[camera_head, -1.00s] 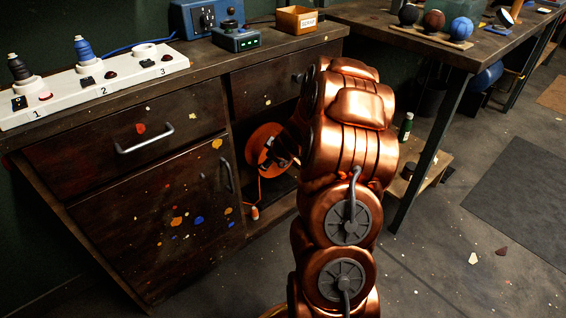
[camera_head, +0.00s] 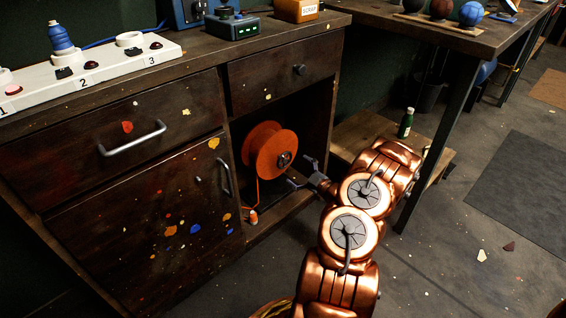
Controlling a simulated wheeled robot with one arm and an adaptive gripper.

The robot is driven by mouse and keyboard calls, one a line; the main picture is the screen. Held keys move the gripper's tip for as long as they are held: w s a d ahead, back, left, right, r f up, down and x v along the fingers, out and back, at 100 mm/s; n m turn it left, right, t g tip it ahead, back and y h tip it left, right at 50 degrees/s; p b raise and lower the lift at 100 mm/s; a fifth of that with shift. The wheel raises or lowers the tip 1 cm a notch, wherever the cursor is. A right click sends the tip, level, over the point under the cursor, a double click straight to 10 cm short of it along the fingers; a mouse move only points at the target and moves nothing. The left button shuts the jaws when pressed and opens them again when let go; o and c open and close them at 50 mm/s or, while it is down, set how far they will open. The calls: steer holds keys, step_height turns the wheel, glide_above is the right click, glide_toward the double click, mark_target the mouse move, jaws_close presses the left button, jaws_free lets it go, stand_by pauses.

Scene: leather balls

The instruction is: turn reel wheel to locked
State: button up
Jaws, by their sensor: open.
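The orange reel wheel (camera_head: 264,150) stands upright in the open compartment of the dark cabinet, below the right drawer. Its dark hub (camera_head: 284,161) faces right, toward my gripper. An orange cord hangs from the reel to a small orange and white plug (camera_head: 253,216) at the compartment floor. My gripper (camera_head: 300,172) is open and empty, just right of the hub, its dark fingers spread toward the reel. A small gap seems to separate the fingers from the hub, though I cannot tell it exactly. No lock marking is readable.
The compartment's right wall (camera_head: 322,125) is close beside my gripper. The cabinet door (camera_head: 140,225) with its handle is to the left. A low wooden shelf (camera_head: 365,135) with a green bottle (camera_head: 406,123) stands at right. Open floor lies beyond.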

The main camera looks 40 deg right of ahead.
mark_target(286, 162)
steer(key=w+b, duration=0.1)
steer(key=w, duration=0.2)
steer(key=w+b, duration=0.1)
steer(key=w, duration=0.1)
steer(key=shift+w+d+f+b, duration=0.25)
steer(key=shift+w+b, duration=0.05)
steer(key=shift+w, duration=0.05)
steer(key=shift+w+r, duration=0.1)
steer(key=shift+w, duration=0.65)
steer(key=c, duration=1.1)
steer(key=shift+o, duration=0.2)
steer(key=shift+r+m+p, duration=0.25)
steer(key=shift+m+p, duration=0.05)
steer(key=shift+p, duration=0.5)
steer(key=m+p, duration=0.1)
steer(key=p, duration=0.2)
steer(key=m+p, duration=0.2)
steer(key=p, duration=0.1)
steer(key=shift+p, duration=0.3)
steer(key=shift+f+m+p, duration=0.3)
steer(key=shift+m+p, duration=0.25)
steer(key=shift+m, duration=0.05)
